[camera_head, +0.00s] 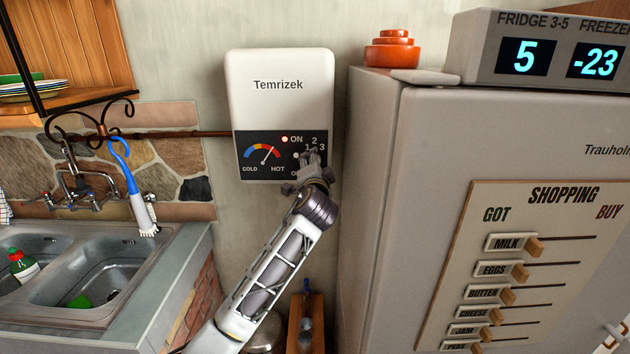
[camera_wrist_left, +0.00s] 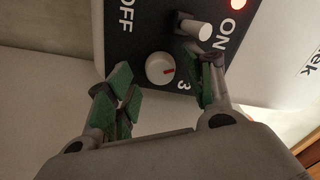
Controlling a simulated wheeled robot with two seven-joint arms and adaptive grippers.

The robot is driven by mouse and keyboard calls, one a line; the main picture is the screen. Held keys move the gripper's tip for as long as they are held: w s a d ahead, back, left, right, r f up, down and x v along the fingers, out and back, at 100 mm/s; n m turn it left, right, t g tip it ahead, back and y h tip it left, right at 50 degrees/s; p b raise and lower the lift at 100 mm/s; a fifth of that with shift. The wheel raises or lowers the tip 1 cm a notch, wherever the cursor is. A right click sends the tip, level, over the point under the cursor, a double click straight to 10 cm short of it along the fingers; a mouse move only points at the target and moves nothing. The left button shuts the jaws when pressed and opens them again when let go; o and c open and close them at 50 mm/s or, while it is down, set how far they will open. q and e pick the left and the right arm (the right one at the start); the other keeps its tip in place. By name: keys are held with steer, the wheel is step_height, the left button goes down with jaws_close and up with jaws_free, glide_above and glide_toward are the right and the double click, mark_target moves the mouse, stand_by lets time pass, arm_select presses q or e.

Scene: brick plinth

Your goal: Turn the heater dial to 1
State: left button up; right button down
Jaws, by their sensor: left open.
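The white heater (camera_head: 280,85) hangs on the wall with a black panel at its bottom. Its round white dial (camera_wrist_left: 160,68) has a red mark that points to the right in the left wrist view; the 3 (camera_wrist_left: 184,86) shows below and right of it. The other numbers are hidden there behind a finger. In the head view 1, 2 and 3 show above my left gripper (camera_head: 310,166), which covers the dial. My left gripper (camera_wrist_left: 162,80) is open, with its green-padded fingers on either side of the dial, apart from it. My right gripper is out of view.
A white toggle switch (camera_wrist_left: 192,27) sticks out of the panel close to the dial and one finger. A red ON lamp (camera_head: 285,139) is lit. The fridge (camera_head: 385,200) stands close on the right, the sink (camera_head: 90,270) on the left.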

arm_select(q)
steer(key=s, duration=1.1)
steer(key=shift+s+f, duration=0.1)
steer(key=shift+f, duration=0.15)
steer(key=shift+c, duration=0.2)
stand_by(0.4)
steer(key=shift+p, duration=0.35)
